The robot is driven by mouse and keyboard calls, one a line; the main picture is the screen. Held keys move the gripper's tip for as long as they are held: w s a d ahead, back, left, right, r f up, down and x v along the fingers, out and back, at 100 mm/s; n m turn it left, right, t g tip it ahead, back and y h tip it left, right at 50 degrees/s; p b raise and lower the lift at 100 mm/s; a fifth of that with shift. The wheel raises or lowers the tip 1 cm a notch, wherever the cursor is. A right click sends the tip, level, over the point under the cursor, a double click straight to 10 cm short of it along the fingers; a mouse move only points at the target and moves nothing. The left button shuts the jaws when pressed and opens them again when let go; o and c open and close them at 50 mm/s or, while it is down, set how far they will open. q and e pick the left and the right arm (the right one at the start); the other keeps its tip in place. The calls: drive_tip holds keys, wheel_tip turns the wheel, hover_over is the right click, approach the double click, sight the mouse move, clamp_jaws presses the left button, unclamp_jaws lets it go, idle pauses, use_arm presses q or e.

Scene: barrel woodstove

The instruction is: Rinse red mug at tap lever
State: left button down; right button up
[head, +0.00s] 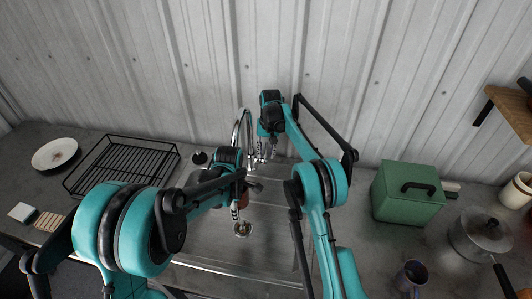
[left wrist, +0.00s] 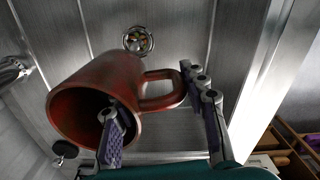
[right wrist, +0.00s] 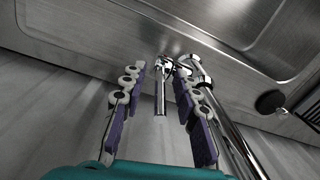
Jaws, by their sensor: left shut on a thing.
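The red mug (left wrist: 82,92) is tilted over the steel sink (head: 262,240), its mouth toward the camera in the left wrist view. My left gripper (left wrist: 150,92) is shut on its wall by the handle, one finger inside the mouth, one outside. In the head view the mug (head: 243,197) is mostly hidden by my left arm. The tap (head: 239,130) stands at the back of the sink. My right gripper (head: 264,150) is open at the tap. In the right wrist view its fingers stand either side of the tap lever (right wrist: 161,92), with gaps visible.
The drain (left wrist: 138,40) is in the sink floor near the mug. A black dish rack (head: 122,165) and white plate (head: 55,153) are left of the sink. A green box (head: 407,193), lidded pot (head: 480,236) and dark mug (head: 411,277) are right. A metal wall is close behind.

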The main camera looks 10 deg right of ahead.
drive_tip(key=shift+f, duration=0.25)
drive_tip(key=shift+c, duration=0.3)
clamp_jaws()
drive_tip(key=shift+a, duration=0.1)
drive_tip(key=shift+s+t+h, duration=0.3)
drive_tip(key=shift+t, duration=0.5)
drive_tip(key=shift+o, duration=0.3)
unclamp_jaws()
